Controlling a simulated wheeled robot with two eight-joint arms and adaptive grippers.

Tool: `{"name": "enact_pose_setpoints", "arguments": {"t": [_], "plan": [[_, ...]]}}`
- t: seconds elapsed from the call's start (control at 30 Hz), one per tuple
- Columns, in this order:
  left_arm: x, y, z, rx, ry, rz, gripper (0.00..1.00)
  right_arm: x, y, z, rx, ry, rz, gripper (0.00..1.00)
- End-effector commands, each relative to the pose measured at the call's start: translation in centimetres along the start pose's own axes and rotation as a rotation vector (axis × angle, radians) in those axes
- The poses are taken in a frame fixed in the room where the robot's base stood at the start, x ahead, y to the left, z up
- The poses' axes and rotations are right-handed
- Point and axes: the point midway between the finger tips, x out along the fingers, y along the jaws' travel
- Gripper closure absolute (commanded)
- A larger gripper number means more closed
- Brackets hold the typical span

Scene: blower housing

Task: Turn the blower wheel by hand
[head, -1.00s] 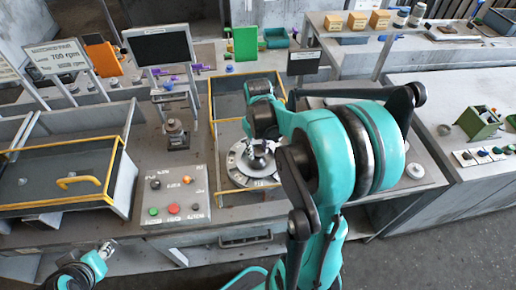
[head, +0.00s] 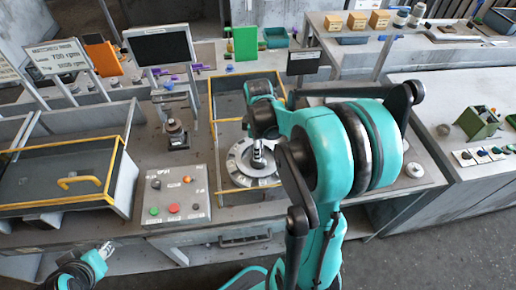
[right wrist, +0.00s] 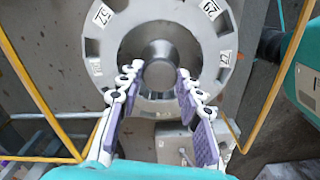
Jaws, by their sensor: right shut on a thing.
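The blower wheel (head: 236,172) is a grey disc with numbered labels and slots around its rim, lying inside a yellow-edged housing. In the right wrist view its round metal hub (right wrist: 159,74) stands up from the middle of the wheel (right wrist: 97,47). My right gripper (head: 258,157) is over the wheel's centre. Its two purple-padded fingers (right wrist: 158,70) are on either side of the hub and shut on it. My arm hides the wheel's right part in the head view. My left gripper (head: 106,249) is low at the left, away from the wheel; its jaw opening is too small to judge.
A control box (head: 178,194) with coloured buttons is left of the wheel. A yellow-rimmed tray (head: 112,180) with a yellow handle is farther left. Yellow frame bars (right wrist: 37,75) flank the wheel closely. A dark monitor (head: 161,45) stands behind.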

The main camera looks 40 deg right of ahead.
Motion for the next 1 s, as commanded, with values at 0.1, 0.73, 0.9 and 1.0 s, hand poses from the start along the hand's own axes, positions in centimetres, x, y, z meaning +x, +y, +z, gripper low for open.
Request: {"name": "enact_pose_setpoints", "arguments": {"t": [0.1, 0.73, 0.9, 1.0], "plan": [[-0.02, 0.00, -0.01, 0.000, 0.000, 0.000, 0.68, 0.02, -0.03, 0.01, -0.084, 0.000, -0.001, 1.00], [-0.05, 0.00, -0.04, 0.000, 0.000, 0.000, 0.68, 0.03, -0.02, 0.02, -0.276, 0.000, -0.001, 1.00], [-0.05, 0.00, -0.04, 0.000, 0.000, 0.000, 0.68, 0.03, -0.02, 0.02, -0.276, 0.000, 0.000, 1.00], [-0.05, 0.00, -0.04, 0.000, 0.000, 0.000, 0.68, 0.03, -0.02, 0.01, -0.276, 0.000, 0.000, 1.00]]}}
